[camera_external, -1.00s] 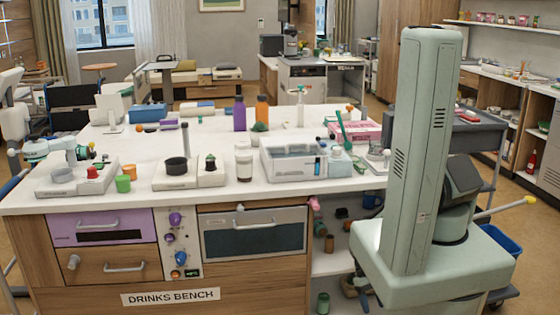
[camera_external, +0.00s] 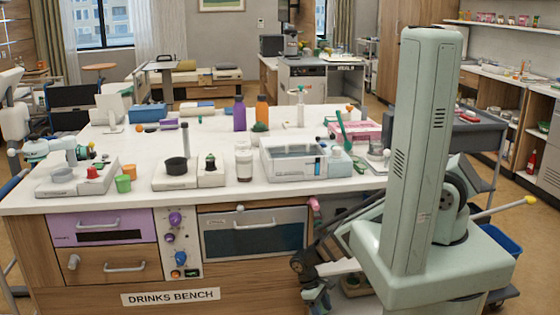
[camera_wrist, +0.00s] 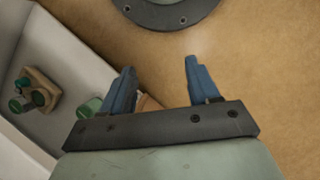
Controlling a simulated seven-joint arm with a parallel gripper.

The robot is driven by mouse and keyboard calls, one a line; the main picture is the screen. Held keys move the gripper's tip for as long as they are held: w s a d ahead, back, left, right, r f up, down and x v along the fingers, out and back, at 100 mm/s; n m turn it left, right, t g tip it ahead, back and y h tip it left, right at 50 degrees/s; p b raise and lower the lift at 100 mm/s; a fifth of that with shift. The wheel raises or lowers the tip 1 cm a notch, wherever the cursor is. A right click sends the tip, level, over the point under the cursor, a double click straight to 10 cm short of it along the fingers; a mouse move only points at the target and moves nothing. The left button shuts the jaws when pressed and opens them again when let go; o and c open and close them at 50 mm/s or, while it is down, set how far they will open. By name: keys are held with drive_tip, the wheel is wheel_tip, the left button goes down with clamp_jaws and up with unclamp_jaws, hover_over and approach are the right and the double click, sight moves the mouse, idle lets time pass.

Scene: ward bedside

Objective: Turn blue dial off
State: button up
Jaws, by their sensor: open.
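The blue dial (camera_external: 180,257) is a small knob low on the white control panel (camera_external: 194,263) in the front of the drinks bench. A larger purple knob (camera_external: 175,219) is above it on the same panel. The dial is too small for me to tell its setting. My gripper (camera_external: 318,300) is low in front of the bench's open shelves, to the right of the dial and well apart from it. In the wrist view my gripper (camera_wrist: 158,67) has its two blue fingers spread with nothing between them. The dial is not in the wrist view.
An oven-like door (camera_external: 254,234) lies right of the panel, and purple and wooden drawers (camera_external: 110,266) lie left of it. The wrist view shows brown floor (camera_wrist: 250,70) and a pale shelf (camera_wrist: 60,60) with small green items.

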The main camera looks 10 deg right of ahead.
drive_tip(key=s+a+r+n+t+y, duration=0.1)
drive_tip(key=s+a+r+n+t, duration=0.2)
drive_tip(key=a, duration=0.9)
drive_tip(key=s+a+n+t, duration=0.3)
drive_tip(key=s+a+t, duration=0.1)
drive_tip(key=a, duration=0.7)
drive_tip(key=s+a+r+n+t+y, duration=0.1)
drive_tip(key=s+a+r+n+t, duration=0.2)
drive_tip(key=a, duration=0.9)
drive_tip(key=m+t+y, duration=0.2)
drive_tip(key=m+t, duration=0.9)
drive_tip(key=m, duration=0.5)
approach(180, 261)
drive_tip(key=w, duration=0.9)
drive_tip(key=shift+w, duration=0.3)
drive_tip(key=shift+c, duration=0.2)
